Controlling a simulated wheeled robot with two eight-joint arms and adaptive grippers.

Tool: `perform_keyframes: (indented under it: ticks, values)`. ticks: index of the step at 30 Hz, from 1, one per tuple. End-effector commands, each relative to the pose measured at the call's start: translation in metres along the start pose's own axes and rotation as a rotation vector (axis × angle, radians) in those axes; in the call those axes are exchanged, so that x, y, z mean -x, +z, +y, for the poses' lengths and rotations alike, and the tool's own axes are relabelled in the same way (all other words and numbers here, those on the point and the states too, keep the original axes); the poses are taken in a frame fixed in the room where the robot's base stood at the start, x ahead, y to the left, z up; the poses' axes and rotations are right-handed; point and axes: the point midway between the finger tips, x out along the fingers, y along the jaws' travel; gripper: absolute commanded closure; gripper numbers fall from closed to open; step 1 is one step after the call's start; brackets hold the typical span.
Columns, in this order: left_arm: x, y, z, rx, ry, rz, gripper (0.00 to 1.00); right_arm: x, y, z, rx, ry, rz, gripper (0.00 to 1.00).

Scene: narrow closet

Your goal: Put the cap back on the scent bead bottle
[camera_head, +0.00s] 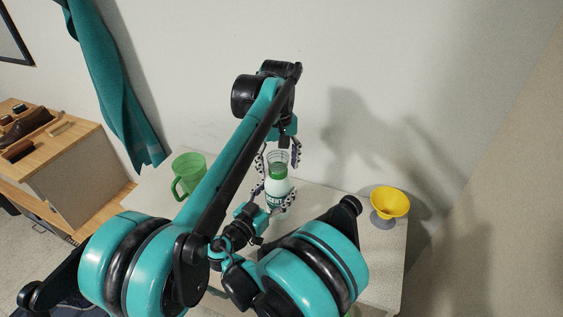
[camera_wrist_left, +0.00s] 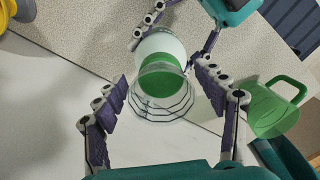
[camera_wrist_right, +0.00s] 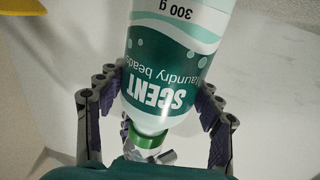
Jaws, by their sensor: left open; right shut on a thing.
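The white scent bead bottle (camera_head: 279,188) stands upright over the white table, with a green collar (camera_head: 278,171) and a teal label that reads clearly in the right wrist view (camera_wrist_right: 175,60). A clear ribbed cap (camera_head: 277,156) is at the bottle's top; it also shows in the left wrist view (camera_wrist_left: 160,103), lined up over the green collar. I cannot tell whether it is fully seated. My right gripper (camera_head: 273,196) is shut on the bottle's body. My left gripper (camera_head: 278,158) is open, pointing down, with its fingers on both sides of the cap.
A green mug (camera_head: 188,174) stands on the table (camera_head: 335,212) to the left. A yellow bowl on a grey foot (camera_head: 390,202) stands at the right edge. A wooden bench (camera_head: 75,150) and a hanging teal cloth (camera_head: 110,75) are at the left. The wall is close behind.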

Motion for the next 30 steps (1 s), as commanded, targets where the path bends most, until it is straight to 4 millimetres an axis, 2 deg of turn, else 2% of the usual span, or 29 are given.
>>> perform_keyframes:
  ticks: [1, 6, 7, 14, 17, 25, 29, 30]
  values:
    - [0.0001, 0.0, 0.0, 0.0, 0.0, 0.0, 0.37, -0.0001, 0.0001, 0.0001, 0.0, 0.0, 0.0, 1.0]
    - [0.0001, 0.0, 0.0001, 0.0, 0.0, 0.0, 0.82, 0.0, 0.0001, 0.0, 0.0, 0.0, 0.0, 1.0]
    - [0.0001, 0.0, 0.0001, 0.0, 0.0, 0.0, 0.84, 0.0, 0.0001, 0.0, 0.0, 0.0, 0.0, 1.0]
    - [-0.0001, 0.0, 0.0004, -0.036, 0.001, 0.0, 0.84, 0.0002, 0.0, -0.0002, 0.001, 0.0, 0.0, 1.0]
    - [-0.0002, 0.0, 0.0006, -0.175, 0.001, 0.0, 0.84, 0.0002, 0.0, -0.0002, 0.001, -0.001, 0.0, 1.0]
    - [-0.0007, -0.0002, 0.0012, -0.711, 0.003, 0.0, 0.84, 0.0005, -0.0001, -0.0005, 0.001, -0.001, 0.001, 1.0]
    - [-0.0008, -0.0001, 0.0014, -0.71, 0.003, 0.0, 0.84, 0.0006, -0.0001, -0.0005, 0.002, -0.002, 0.001, 1.0]
    - [-0.0008, -0.0002, 0.0014, -0.71, 0.003, 0.0, 0.47, 0.0006, -0.0002, -0.0006, 0.002, -0.002, 0.001, 1.0]
